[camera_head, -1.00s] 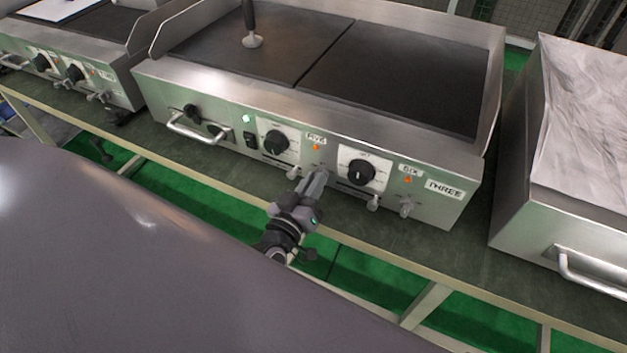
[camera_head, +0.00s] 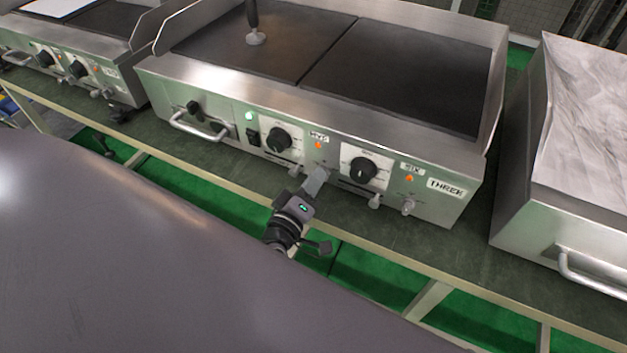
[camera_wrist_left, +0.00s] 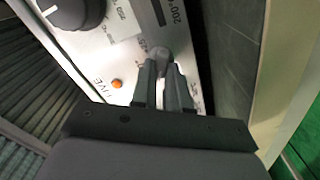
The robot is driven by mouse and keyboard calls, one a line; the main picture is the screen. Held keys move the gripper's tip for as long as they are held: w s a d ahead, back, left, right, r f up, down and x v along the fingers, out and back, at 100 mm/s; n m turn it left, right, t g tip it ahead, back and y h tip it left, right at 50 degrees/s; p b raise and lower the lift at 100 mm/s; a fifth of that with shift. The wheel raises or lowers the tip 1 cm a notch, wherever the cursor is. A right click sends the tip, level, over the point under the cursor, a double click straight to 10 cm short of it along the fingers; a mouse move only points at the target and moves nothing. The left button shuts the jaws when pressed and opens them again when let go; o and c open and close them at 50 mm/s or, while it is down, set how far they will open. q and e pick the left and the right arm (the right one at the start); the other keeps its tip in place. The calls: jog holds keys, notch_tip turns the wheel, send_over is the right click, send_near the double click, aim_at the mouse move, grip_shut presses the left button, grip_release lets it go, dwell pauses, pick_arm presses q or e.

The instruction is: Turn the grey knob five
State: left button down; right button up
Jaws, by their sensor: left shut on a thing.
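The griddle unit labelled THREE stands on the bench, with a FIVE label (camera_head: 319,138) above an orange light on its front panel. In the left wrist view, the small grey knob (camera_wrist_left: 161,53) by the FIVE label (camera_wrist_left: 97,89) sits between the fingertips of my left gripper (camera_wrist_left: 162,75), which is shut on it. In the head view my left gripper (camera_head: 316,180) reaches up to the panel below the FIVE label and largely hides that knob. My right gripper is in neither view.
Black dials (camera_head: 279,139) and (camera_head: 363,170) flank the FIVE label. Another grey knob (camera_head: 407,206) is below the SIX label (camera_head: 412,169). A metal handle (camera_head: 198,130) is at the panel's left. Another appliance (camera_head: 560,200) stands to the right. A bench strip before the panel is clear.

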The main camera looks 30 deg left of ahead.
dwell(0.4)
pick_arm(q)
jog(key=c, duration=1.1)
grip_release()
jog(key=shift+s, duration=0.1)
jog(key=shift+s+d, duration=0.2)
jog(key=shift+s, duration=3.25)
